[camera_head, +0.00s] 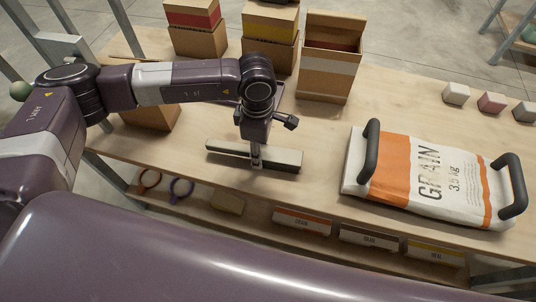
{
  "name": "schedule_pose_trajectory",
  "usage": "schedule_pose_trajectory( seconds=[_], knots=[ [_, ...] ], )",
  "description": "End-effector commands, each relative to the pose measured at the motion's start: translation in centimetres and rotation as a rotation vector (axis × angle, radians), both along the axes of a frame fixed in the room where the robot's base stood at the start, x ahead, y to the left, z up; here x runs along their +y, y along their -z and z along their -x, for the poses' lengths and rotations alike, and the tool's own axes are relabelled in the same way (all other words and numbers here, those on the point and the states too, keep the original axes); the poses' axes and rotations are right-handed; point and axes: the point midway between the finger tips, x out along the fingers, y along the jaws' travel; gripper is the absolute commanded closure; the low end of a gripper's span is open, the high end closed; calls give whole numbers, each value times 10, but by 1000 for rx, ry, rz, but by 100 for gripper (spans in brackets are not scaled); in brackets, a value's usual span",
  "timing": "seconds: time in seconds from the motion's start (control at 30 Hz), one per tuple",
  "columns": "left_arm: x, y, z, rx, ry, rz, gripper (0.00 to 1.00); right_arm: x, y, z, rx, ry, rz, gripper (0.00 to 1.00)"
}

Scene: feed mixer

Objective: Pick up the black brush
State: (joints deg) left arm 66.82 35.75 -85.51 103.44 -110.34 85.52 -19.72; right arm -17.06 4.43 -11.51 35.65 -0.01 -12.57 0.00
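The black brush (284,161) lies on the wooden tabletop near its front edge. It is a long narrow bar with a pale top and dark sides, running left to right. My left gripper (256,161) points down at the middle of the brush, and its fingers overlap the bar in the picture. The fingers are small and partly hidden, so I cannot tell whether they are closed on it. My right gripper is not in view.
A grain bag (428,181) with dark handles lies to the right. An open carton (329,72) and stacked boxes (270,57) stand behind. Several small blocks sit at the far right. A lower shelf holds labelled boxes (302,221). The tabletop between brush and bag is clear.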

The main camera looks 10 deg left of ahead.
Motion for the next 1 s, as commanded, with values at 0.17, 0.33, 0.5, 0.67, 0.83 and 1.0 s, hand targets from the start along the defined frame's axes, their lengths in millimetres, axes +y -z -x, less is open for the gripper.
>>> schedule_pose_trajectory(
  seconds=[0.17,0.33,0.5,0.67,0.83,1.0],
  knots=[
    [0,0,0,-1,0,1,92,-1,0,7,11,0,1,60],
    [0,-1,-1,-2,0,1,96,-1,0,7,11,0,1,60],
    [-1,-3,-1,-3,0,2,96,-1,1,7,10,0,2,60],
    [-1,-15,-2,-4,-1,3,96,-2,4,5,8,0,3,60],
    [-1,-46,-3,-8,1,3,96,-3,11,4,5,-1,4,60],
    [-1,-95,-2,-10,1,3,96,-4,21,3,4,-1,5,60]
  ],
)
